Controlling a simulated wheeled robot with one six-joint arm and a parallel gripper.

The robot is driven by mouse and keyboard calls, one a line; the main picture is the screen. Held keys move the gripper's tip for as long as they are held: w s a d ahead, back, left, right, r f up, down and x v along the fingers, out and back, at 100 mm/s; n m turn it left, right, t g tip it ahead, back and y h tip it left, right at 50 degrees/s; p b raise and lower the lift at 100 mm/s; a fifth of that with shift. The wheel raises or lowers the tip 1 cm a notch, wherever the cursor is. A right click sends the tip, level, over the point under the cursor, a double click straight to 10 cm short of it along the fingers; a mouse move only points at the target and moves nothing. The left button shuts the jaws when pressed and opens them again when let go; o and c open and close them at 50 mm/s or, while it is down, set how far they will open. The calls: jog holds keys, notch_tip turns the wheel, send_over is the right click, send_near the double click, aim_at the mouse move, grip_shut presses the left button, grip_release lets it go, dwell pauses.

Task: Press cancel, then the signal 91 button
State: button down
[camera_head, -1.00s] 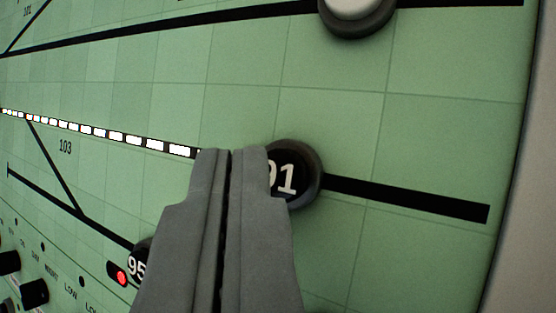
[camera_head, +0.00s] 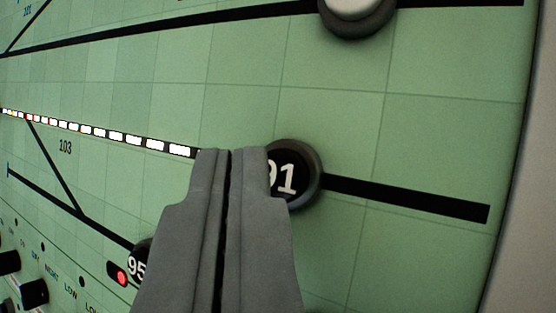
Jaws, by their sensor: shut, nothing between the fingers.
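The signal 91 button (camera_head: 305,168) is a round black button with a white "91", set on a black track line of the green panel. My gripper (camera_head: 231,152) is shut and empty. Its fingertips overlap the left part of the 91 button in the view, and I cannot tell whether they touch it. The fingers hide part of the button's left edge. No button marked cancel shows in view.
A white-topped round button (camera_head: 356,10) sits at the top of the green panel (camera_head: 430,130). A black 95 button (camera_head: 137,264) with a red light (camera_head: 121,278) is at lower left. Black knobs (camera_head: 34,292) stand at the left edge. A lit white strip (camera_head: 131,139) runs leftward.

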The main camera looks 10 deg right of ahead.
jog(key=shift+w+d+f, duration=0.1)
jog(key=shift+w+d+f, duration=0.1)
jog(key=shift+w+d, duration=0.05)
jog(key=shift+w+d+f, duration=0.2)
jog(key=shift+w+d, duration=0.05)
jog(key=shift+w, duration=0.05)
dwell(1.2)
jog(key=shift+s, duration=0.1)
dwell(0.3)
jog(key=shift+s+a+r, duration=0.4)
jog(key=shift+s+a, duration=0.1)
jog(key=shift+a, duration=0.1)
jog(key=shift+s+a+r, duration=0.6)
jog(key=shift+s+a, duration=0.15)
jog(key=shift+s, duration=0.05)
jog(key=shift+s+a+r, duration=0.55)
jog(key=shift+s+a, duration=0.15)
jog(key=shift+s, duration=0.05)
jog(key=shift+s, duration=0.1)
